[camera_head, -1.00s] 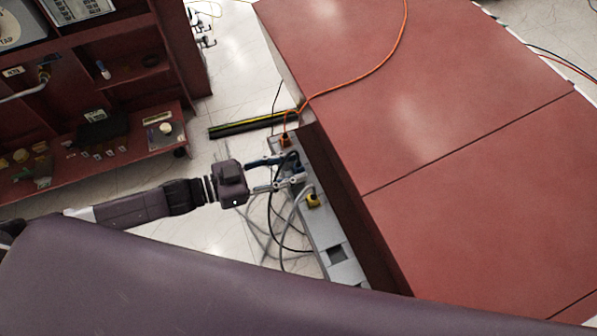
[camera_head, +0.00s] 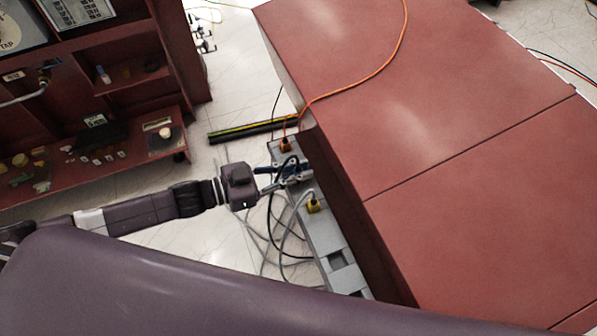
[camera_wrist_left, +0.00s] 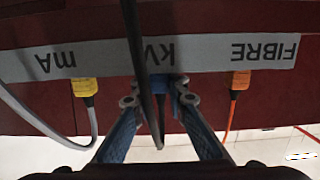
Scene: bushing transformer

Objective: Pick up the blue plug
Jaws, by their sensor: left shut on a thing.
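The blue plug (camera_wrist_left: 178,84) sits at the grey panel strip, under the "kV" label, in the left wrist view. A dark cable passes in front of it and hides much of it. My left gripper (camera_wrist_left: 159,98) has its two fingertips on either side of the plug and is shut on it. In the head view my left gripper (camera_head: 290,174) reaches the panel from the left, and its fingers mostly hide the plug. My right gripper is in neither view.
A yellow plug (camera_wrist_left: 85,88) with a grey cable and an orange plug (camera_wrist_left: 240,79) flank the blue one. The grey panel (camera_head: 322,237) runs along the red cabinet (camera_head: 430,140). Loose cables hang below. A red shelf unit (camera_head: 100,165) stands at left.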

